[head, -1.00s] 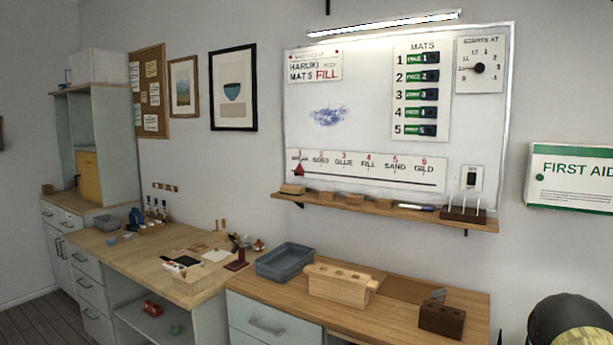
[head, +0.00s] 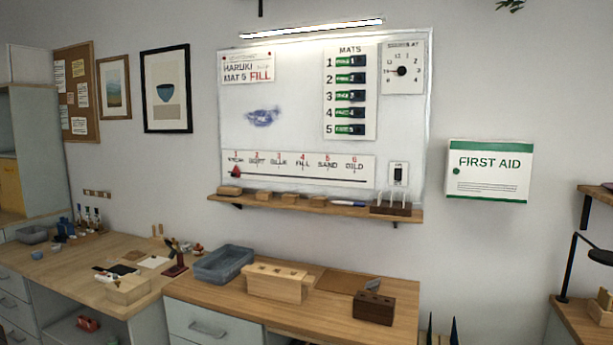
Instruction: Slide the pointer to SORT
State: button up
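The slider strip (head: 300,170) is on the lower part of the whiteboard, with several numbered words along its scale. The second label, at 2, looks like SORT (head: 257,161), though the print is small. The red pointer (head: 235,173) sits at the far left end of the track, under label 1. My gripper is not in view.
A wooden ledge (head: 290,203) with blocks and a dark pen holder juts out below the whiteboard (head: 290,130). The workbench (head: 335,312) below carries a grey-blue tray (head: 222,264), a pale wooden block (head: 276,283) and a dark block (head: 374,307). A first aid box (head: 488,170) hangs at right.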

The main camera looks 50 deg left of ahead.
aim_at(236, 171)
jog(key=z, duration=0.2)
jog(key=i, duration=0.9)
jog(key=u, duration=2.8)
